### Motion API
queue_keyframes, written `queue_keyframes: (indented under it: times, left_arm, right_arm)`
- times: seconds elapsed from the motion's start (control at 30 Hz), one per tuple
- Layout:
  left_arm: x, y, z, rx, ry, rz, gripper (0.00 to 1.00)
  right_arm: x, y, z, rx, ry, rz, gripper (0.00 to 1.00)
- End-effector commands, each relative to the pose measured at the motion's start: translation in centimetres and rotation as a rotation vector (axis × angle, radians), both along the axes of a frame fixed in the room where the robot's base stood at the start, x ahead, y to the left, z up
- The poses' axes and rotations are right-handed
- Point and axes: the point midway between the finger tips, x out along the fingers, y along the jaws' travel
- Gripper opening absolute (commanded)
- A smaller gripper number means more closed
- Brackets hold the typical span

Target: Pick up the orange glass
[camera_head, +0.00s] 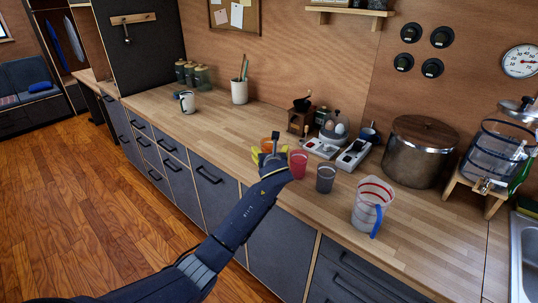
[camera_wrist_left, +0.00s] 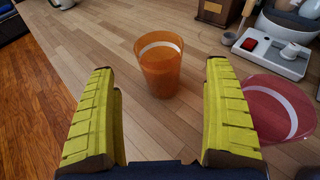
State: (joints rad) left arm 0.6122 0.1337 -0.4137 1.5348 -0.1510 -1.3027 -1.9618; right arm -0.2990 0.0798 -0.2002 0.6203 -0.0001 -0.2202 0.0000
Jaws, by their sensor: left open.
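The orange glass (camera_wrist_left: 160,72) stands upright on the wooden counter in the left wrist view, ahead of the fingertips and between their lines. In the head view only part of the orange glass (camera_head: 267,145) shows behind my gripper. My left gripper (camera_head: 268,155) is open and empty. Its two yellow fingers (camera_wrist_left: 160,110) are spread apart in the left wrist view, and the glass is beyond them, not touched. My right gripper is not in view.
A red glass (camera_head: 298,163) stands close to the right of my gripper, with a dark grey glass (camera_head: 325,179) beyond it. A measuring jug (camera_head: 369,208), a steel pot (camera_head: 418,155) and a grey tray (camera_head: 353,156) are further right.

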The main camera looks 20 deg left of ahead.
Motion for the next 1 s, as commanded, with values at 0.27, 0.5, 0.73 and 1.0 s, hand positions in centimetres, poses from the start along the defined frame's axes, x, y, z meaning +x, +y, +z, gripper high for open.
queue_keyframes:
  times: [0.27,0.5,0.73,1.0]
  left_arm:
    - [1.1,0.4,-0.4,0.0,0.001,0.0,0.85]
    - [3.0,1.2,-0.9,0.0,0.002,0.002,0.85]
    - [5.0,1.9,-1.5,0.0,0.001,0.001,0.85]
    - [5.7,2.1,-1.7,0.0,0.0,0.0,0.85]
  right_arm:
    - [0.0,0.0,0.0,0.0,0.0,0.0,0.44]
    - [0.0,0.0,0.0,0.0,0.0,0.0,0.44]
    - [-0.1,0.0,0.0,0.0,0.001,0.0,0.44]
    - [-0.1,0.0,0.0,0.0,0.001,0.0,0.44]
